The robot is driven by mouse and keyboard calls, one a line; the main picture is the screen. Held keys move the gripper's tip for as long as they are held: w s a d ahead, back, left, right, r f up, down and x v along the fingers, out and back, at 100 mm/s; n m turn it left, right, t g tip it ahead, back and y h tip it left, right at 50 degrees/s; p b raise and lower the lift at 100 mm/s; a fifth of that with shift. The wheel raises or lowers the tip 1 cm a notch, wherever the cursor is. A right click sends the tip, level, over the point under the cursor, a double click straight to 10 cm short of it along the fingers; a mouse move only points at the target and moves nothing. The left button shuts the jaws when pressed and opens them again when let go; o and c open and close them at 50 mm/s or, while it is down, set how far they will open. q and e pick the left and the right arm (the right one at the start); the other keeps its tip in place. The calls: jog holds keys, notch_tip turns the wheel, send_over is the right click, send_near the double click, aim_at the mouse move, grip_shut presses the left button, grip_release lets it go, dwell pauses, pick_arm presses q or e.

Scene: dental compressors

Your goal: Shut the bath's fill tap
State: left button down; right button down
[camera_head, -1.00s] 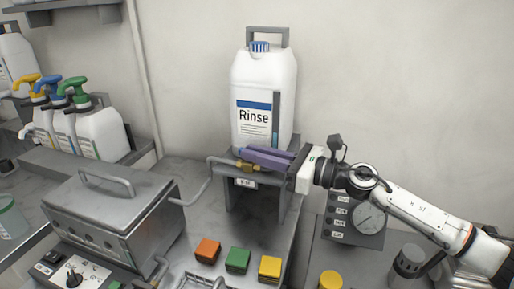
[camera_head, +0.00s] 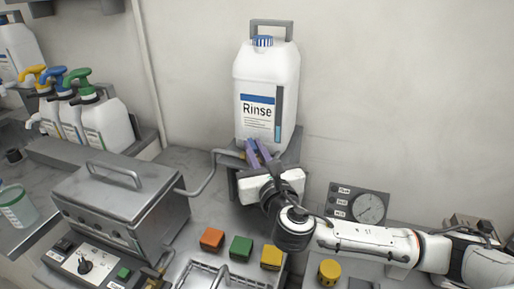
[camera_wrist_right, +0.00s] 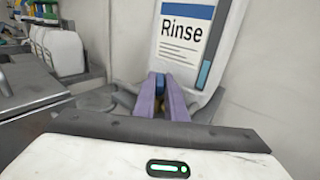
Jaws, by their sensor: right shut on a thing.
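The fill tap sits at the front of the stand below the white Rinse canister (camera_head: 267,95). In the head view my right gripper covers most of it. My right gripper (camera_head: 256,146) has its purple fingers pointing toward the canister's base. The handle's exact angle cannot be told. A bent grey pipe (camera_head: 205,178) runs from the tap to the lidded metal bath (camera_head: 118,207). My left gripper is not in view.
Orange (camera_head: 212,239), green (camera_head: 241,248) and yellow (camera_head: 271,256) blocks stand on the bench in front of the stand. A gauge panel (camera_head: 357,205) is at the right, behind my right arm. Pump bottles (camera_head: 104,124) stand at the left. A wire basket (camera_head: 205,275) is at the front.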

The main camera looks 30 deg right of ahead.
jog(key=m+g+h, duration=0.1)
jog(key=h, duration=0.1)
jog(key=m+g+h, duration=0.1)
jog(key=m+h, duration=0.1)
jog(key=a+m+g+h, duration=0.1)
jog(key=m+h, duration=0.1)
jog(key=h, duration=0.1)
jog(key=shift+w+r, duration=0.2)
jog(key=shift+w, duration=0.1)
jog(key=shift+w+m+g+h, duration=0.1)
jog(key=shift+m+g+h, duration=0.75)
jog(key=shift+g, duration=0.25)
jog(key=shift+r+h, duration=0.1)
jog(key=shift+h, duration=0.15)
jog(key=shift+r+m, duration=0.1)
jog(key=shift+m, duration=0.15)
jog(key=c, duration=1.8)
grip_release()
jog(key=shift+f, duration=0.25)
